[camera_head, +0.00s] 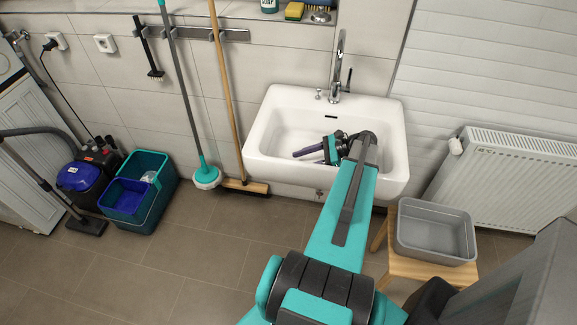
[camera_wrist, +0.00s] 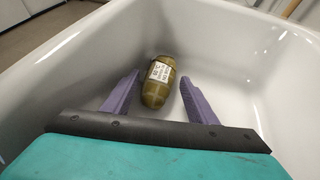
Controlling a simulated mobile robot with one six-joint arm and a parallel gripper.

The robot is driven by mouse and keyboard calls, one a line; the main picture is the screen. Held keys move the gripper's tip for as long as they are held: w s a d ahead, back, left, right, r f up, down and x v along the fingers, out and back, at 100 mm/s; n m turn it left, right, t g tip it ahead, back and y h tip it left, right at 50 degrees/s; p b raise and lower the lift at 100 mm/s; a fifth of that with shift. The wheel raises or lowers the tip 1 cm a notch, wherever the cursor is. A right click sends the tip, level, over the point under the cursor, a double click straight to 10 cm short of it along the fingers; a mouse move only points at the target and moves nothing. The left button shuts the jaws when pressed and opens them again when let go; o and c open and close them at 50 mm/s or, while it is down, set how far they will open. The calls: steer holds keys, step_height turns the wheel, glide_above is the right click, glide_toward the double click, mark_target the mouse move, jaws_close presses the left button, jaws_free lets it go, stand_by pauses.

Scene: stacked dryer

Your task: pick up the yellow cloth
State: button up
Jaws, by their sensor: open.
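In the wrist view an olive-yellow, rounded bundle (camera_wrist: 158,88) with a white printed label lies in the white sink (camera_wrist: 70,75). I cannot tell for sure that it is the yellow cloth. My gripper (camera_wrist: 160,77) is open, with one purple finger on each side of the bundle in the picture. Whether the fingers touch it, or how far above it they are, is unclear. In the head view my arm reaches over the front rim of the sink (camera_head: 258,150), with my gripper (camera_head: 308,151) over the basin. The bundle does not show there.
The faucet (camera_head: 338,75) stands behind the basin. A yellow sponge (camera_head: 294,11) sits on the ledge above. A grey tub (camera_head: 436,233) stands on a wooden stool at right, near a radiator (camera_head: 515,180). A mop (camera_head: 205,172) and broom (camera_head: 245,186) lean left of the sink.

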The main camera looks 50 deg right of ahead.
steer(key=shift+w+a, duration=0.1)
stand_by(0.3)
steer(key=shift+p+x, duration=0.85)
steer(key=shift+x, duration=0.2)
steer(key=shift+p+x, duration=0.5)
steer(key=shift+x, duration=0.95)
steer(key=shift+f, duration=0.15)
steer(key=c, duration=0.9)
